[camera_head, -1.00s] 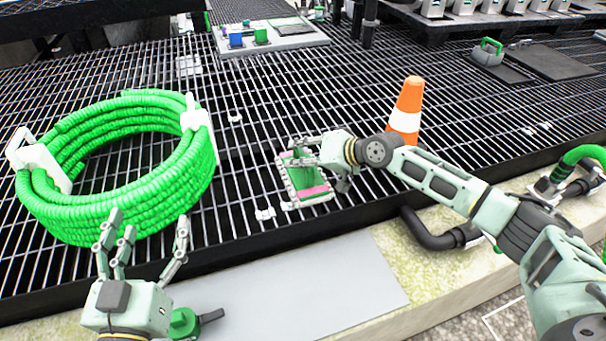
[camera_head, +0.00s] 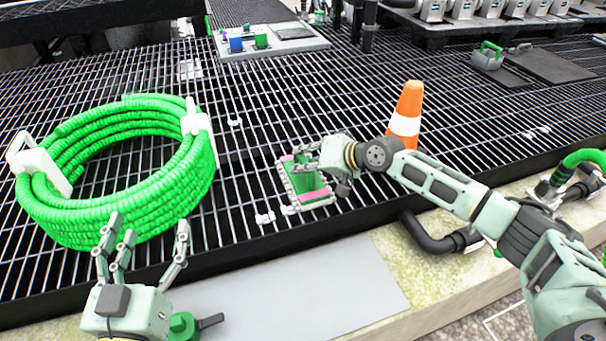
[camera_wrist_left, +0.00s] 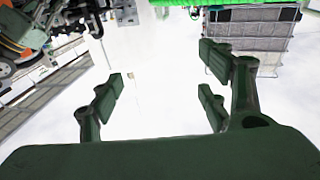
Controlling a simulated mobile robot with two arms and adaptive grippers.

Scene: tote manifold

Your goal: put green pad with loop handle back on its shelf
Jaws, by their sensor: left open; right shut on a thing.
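The green pad (camera_head: 308,184) has pink strips at its ends and a pale beaded edge. It is in the middle of the head view, over the grating, with its green face turned up. My right gripper (camera_head: 306,158) is shut at the pad's upper edge. The loop handle cannot be made out, as the fingers cover that part. Whether the pad touches the grating is unclear. My left gripper (camera_head: 148,232) is open and empty at lower left, in front of the green coil. Its spread fingers also show in the left wrist view (camera_wrist_left: 165,100), with nothing between them.
A large green hose coil (camera_head: 130,215) lies on the black grating (camera_head: 260,100) at left. An orange cone (camera_head: 407,108) stands just right of the pad, behind my right forearm. A grey tray with small blocks (camera_head: 285,47) is at the back. A grey plate (camera_head: 300,295) lies in front.

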